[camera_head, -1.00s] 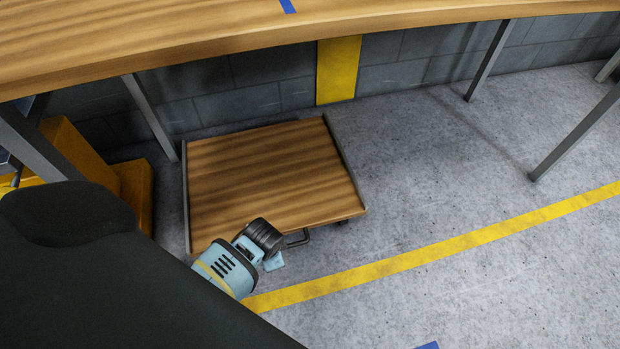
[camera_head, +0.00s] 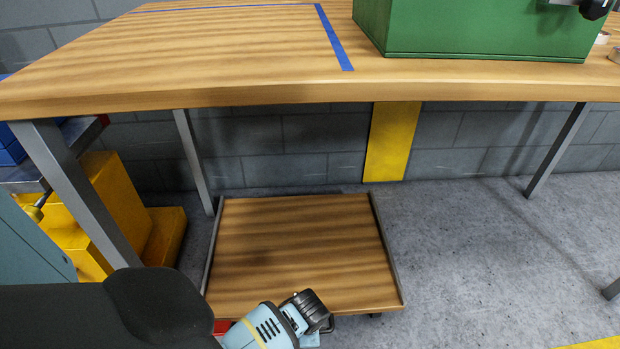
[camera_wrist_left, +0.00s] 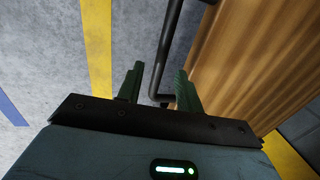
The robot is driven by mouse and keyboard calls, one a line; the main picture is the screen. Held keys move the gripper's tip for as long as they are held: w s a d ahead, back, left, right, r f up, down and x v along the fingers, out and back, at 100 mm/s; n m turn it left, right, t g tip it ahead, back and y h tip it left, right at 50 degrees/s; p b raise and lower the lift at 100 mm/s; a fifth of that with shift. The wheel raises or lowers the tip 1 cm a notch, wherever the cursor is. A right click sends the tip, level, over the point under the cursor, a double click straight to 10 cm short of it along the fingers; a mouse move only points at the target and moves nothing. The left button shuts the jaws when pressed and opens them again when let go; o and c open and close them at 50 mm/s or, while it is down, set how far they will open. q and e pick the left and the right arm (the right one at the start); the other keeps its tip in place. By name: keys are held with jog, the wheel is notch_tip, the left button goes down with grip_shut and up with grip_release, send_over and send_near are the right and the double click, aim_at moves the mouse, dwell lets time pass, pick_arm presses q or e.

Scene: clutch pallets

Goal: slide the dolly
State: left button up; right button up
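The dolly (camera_head: 298,245) is a low wooden platform with dark side rails, on the floor partly under the workbench. Its dark bar handle (camera_wrist_left: 165,55) shows in the left wrist view beside the wooden deck (camera_wrist_left: 245,65). My left gripper (camera_wrist_left: 157,80) is open, with the bent handle bar showing between its two fingers. No clear contact with the bar is visible. In the head view my left wrist (camera_head: 285,322) is at the dolly's front edge; it hides the handle and the fingertips.
The wooden workbench (camera_head: 230,60) spans above, with metal legs (camera_head: 193,160) (camera_head: 557,150) and a green box (camera_head: 480,28) on top. Yellow blocks (camera_head: 165,236) stand left of the dolly. Grey floor to the right (camera_head: 480,250) is clear.

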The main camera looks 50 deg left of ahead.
pick_arm(q)
jog(key=f, duration=0.1)
jog(key=f+b, duration=0.1)
jog(key=shift+w+a+f, duration=0.15)
jog(key=shift+a+f, duration=0.05)
jog(key=shift+f, duration=0.15)
jog(key=shift+r, duration=0.1)
grip_shut()
